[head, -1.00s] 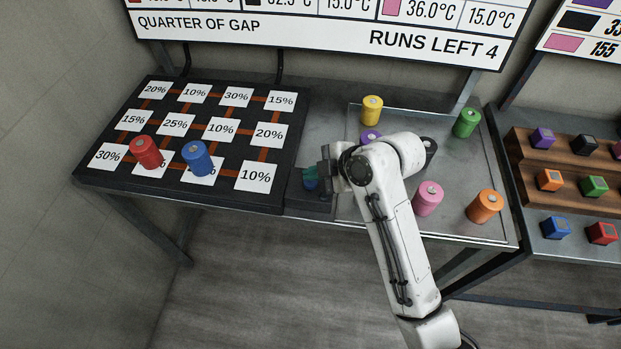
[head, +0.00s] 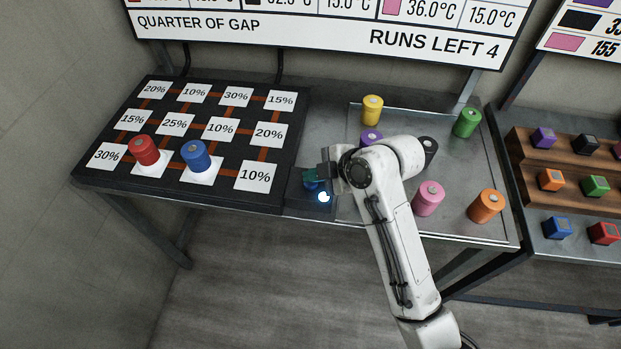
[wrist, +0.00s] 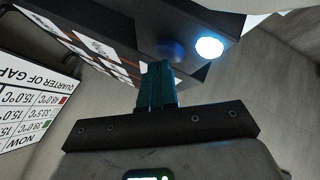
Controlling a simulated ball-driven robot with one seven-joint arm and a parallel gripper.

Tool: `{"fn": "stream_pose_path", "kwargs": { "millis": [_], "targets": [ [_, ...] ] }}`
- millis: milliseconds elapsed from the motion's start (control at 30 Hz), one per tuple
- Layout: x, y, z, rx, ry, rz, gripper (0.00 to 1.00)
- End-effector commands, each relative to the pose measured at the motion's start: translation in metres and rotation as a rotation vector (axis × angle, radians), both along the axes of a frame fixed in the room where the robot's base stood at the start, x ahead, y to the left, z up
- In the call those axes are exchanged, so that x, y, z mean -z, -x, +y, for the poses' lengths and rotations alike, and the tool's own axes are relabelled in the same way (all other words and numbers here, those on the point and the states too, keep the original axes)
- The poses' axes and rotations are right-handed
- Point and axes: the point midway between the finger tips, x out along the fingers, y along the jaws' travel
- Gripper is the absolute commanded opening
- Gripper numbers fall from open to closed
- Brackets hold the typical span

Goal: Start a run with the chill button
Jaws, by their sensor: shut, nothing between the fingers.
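The chill button seems to be the dark blue dome (wrist: 170,50) on the dark control box, seen in the wrist view. A small lamp (head: 323,197) glows blue-white on the front of the box, and it also shows in the wrist view (wrist: 209,47). My gripper (head: 311,176) is over the box, its teal fingers together and empty. In the wrist view the fingertips (wrist: 159,67) are right by the dome; I cannot tell whether they touch it. In the head view the fingers mostly hide the dome.
Left of the box is a black board (head: 225,105) of percentage cards with a red canister (head: 145,150) and a blue canister (head: 195,156). Right is a metal tray (head: 400,107) with several coloured canisters. The board above (head: 320,35) reads "RUNS LEFT 4".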

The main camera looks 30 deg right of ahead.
Motion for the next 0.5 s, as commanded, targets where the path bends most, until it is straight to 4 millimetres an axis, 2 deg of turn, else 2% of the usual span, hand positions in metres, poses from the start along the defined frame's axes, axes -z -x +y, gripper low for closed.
{"fn": "stream_pose_path", "kwargs": {
  "millis": [300,500],
  "targets": [
    [0.001,0.0004,0.0,0.0,0.0,0.002,0.0],
    [-0.0065,0.0004,-0.0001,0.0,0.0,0.002,0.0]
  ]
}}
